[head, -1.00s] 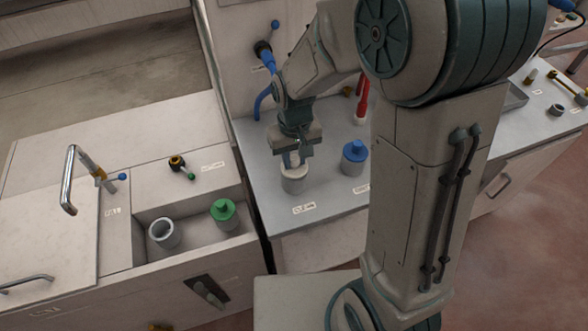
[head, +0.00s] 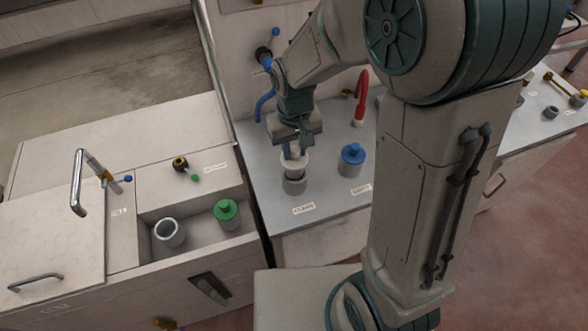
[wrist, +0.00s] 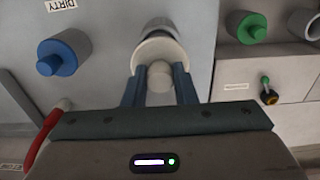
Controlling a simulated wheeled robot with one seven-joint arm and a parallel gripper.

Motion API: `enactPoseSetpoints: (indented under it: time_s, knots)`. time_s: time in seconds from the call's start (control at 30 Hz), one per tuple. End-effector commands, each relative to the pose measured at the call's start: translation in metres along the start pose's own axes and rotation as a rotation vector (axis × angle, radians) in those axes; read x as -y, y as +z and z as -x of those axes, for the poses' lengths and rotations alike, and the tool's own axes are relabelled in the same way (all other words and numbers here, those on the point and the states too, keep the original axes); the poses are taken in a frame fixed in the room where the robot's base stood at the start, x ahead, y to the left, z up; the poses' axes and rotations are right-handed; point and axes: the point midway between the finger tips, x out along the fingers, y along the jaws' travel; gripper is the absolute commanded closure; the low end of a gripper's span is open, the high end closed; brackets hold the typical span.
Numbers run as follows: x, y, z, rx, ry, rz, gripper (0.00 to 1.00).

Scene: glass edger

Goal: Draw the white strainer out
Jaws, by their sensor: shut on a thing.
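The white strainer (head: 295,165) has a wide round rim and a knob on top. My gripper (head: 293,152) is shut on that knob, with a finger on each side of it. The strainer also shows in the wrist view (wrist: 150,58), between my fingertips (wrist: 160,80). It stands above the grey round holder (head: 294,186), its rim clear of the holder's top. Whether its lower end is still inside the holder I cannot tell. The holder also shows behind the strainer in the wrist view (wrist: 158,27).
A blue-capped canister (head: 352,160) stands right of the holder, with a red spout (head: 361,100) behind it. A green-capped canister (head: 227,213) and an open grey cup (head: 169,232) sit in the recess at left. A blue hose (head: 264,103) hangs behind my gripper.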

Motion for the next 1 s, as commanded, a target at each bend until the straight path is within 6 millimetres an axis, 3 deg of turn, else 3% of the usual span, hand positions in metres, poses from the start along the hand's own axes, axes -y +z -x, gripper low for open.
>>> enactPoseSetpoints:
  time_s: [0.43, 0.83, 1.0]
  knots:
    - [0.000, 0.000, 0.025, -0.001, 0.000, 0.000, 1.00]
    - [0.000, 0.000, 0.027, 0.000, 0.000, 0.000, 1.00]
    - [0.000, 0.000, 0.037, -0.001, 0.000, 0.000, 1.00]
